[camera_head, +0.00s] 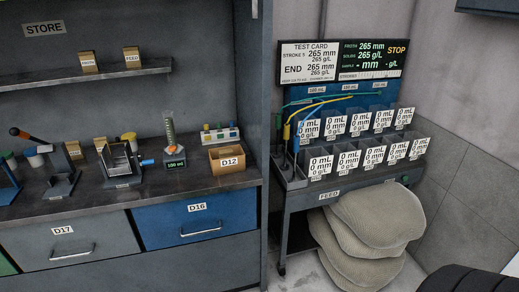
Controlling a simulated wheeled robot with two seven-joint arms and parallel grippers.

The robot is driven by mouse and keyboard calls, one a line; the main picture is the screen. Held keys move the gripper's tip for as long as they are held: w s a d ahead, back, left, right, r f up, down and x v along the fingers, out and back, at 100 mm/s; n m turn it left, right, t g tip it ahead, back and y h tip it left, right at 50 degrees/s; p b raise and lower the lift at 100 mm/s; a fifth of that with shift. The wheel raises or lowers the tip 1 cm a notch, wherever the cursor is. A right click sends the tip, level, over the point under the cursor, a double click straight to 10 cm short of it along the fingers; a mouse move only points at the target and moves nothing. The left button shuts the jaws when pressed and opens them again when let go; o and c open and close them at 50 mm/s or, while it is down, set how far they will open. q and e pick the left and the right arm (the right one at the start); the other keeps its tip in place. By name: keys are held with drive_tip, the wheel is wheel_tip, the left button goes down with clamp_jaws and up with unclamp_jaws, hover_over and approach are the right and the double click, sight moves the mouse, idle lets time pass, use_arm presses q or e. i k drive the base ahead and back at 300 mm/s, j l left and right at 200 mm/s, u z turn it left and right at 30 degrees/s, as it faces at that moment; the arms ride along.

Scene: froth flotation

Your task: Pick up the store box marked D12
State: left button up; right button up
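The store box marked D12 (228,169) is a small tan open-topped box with a white label on its front. It stands upright on the dark counter (190,188) near its right end, close to the cabinet's side wall. Its inside is mostly too small to make out. Neither of my grippers is in view, and nothing is touching the box.
A rack of small bottles (220,135) stands behind the box. A device with a green display (175,164) and a metal holder (121,165) are to its left. Drawers D16 (215,220) and D17 (65,245) are shut below. Stacked sacks (375,222) lie right, by the feed bench (300,197).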

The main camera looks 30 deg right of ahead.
sight(236, 163)
drive_tip(key=z, duration=0.75)
drive_tip(key=i+j, duration=0.15)
drive_tip(key=j, duration=0.25)
